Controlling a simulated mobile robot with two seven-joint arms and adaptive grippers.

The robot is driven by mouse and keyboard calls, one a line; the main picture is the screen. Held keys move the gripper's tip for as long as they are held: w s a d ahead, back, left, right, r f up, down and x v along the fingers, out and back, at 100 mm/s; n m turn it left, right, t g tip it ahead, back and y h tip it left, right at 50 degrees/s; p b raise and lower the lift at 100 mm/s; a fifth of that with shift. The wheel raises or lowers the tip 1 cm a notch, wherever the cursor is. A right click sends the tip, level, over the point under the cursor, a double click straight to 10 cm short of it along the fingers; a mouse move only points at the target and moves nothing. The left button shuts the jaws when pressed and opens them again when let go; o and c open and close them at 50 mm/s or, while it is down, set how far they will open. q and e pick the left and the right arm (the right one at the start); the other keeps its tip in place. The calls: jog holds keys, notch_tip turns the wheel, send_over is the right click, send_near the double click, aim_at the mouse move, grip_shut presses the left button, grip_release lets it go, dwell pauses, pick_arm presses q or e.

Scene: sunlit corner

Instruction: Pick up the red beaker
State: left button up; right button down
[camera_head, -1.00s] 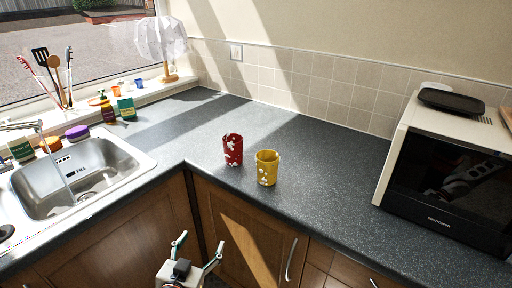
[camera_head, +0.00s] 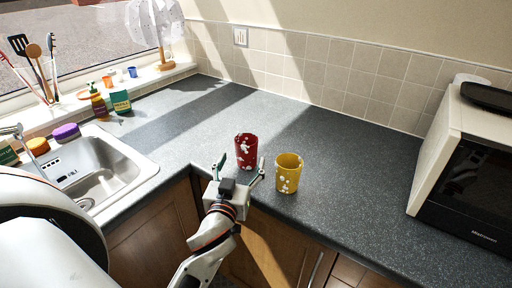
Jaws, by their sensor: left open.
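The red beaker (camera_head: 246,150) with white markings stands upright on the dark worktop near its front edge, left of the yellow beaker (camera_head: 288,174). My left gripper (camera_head: 238,170) is open, its two fingers spread towards the red beaker. It is just in front of the beaker from this view; I cannot tell whether they touch. The right finger shows close to the beaker's lower right side. My right gripper is not in view.
A sink (camera_head: 108,172) is on the left. A microwave (camera_head: 470,170) stands at the right with a black tray (camera_head: 492,97) on top. Bottles (camera_head: 121,102) and a utensil holder line the window side. The worktop (camera_head: 330,150) behind the beakers is clear.

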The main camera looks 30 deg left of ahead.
aim_at(249, 140)
pick_arm(q)
jog(key=shift+x, duration=1.1)
jog(key=p+x, duration=0.1)
jog(key=x, duration=0.4)
jog(key=shift+w+a+r, duration=0.1)
jog(key=shift+w+a, duration=0.1)
jog(key=shift+w, duration=0.05)
jog(key=c, duration=1.2)
